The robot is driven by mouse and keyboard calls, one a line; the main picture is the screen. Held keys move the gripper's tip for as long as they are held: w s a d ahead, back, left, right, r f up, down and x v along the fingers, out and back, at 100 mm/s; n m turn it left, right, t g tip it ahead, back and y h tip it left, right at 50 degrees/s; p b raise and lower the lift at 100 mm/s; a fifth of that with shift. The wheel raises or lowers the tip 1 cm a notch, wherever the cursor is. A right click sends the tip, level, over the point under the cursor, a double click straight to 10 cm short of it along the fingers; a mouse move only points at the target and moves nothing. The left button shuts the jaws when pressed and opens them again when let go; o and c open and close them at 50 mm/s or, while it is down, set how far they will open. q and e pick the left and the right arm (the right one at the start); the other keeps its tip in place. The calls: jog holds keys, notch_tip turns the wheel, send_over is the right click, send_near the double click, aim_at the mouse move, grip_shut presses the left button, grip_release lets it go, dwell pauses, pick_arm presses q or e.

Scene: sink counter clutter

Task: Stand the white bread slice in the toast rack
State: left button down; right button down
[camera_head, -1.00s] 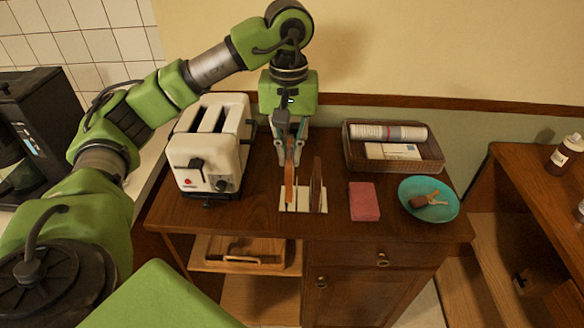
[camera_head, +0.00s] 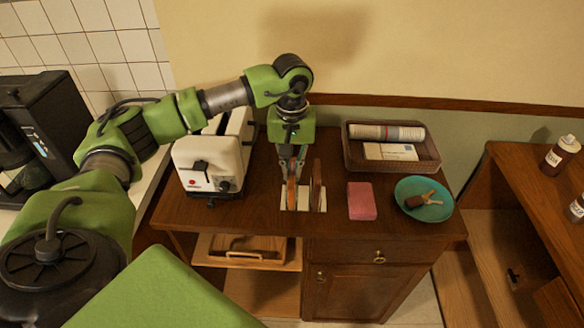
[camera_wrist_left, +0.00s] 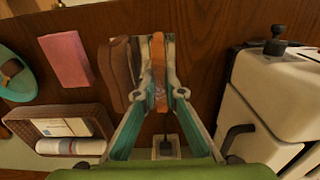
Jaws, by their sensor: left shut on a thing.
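The toast rack (camera_head: 303,206) is a pale base on the wooden counter. A dark brown slice (camera_head: 316,185) stands upright in its right part; it also shows in the left wrist view (camera_wrist_left: 120,72). My left gripper (camera_head: 293,172) points down over the rack's left part, shut on a thin orange-brown-edged slice, the bread slice (camera_head: 291,194). The slice is upright and edge-on between the fingertips in the left wrist view (camera_wrist_left: 159,75). Its lower edge is at the rack; I cannot tell whether it rests on the base. My right gripper is not in view.
A white toaster (camera_head: 208,165) stands close left of the rack. A pink sponge (camera_head: 361,201), a teal plate (camera_head: 436,208) with a small brown object, and a wicker basket (camera_head: 420,160) are to the right. A dark coffee machine (camera_head: 40,120) is far left.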

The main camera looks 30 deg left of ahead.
pick_arm(q)
jog(key=shift+f, duration=0.25)
jog(key=c, duration=2.1)
grip_release()
jog(key=shift+r, duration=0.1)
jog(key=shift+c, duration=0.2)
jog(key=shift+r, duration=0.25)
jog(key=shift+w+r, duration=0.1)
jog(key=shift+r, duration=0.2)
notch_tip(320, 180, up, 11)
jog(key=b, duration=0.3)
jog(key=shift+r, duration=0.15)
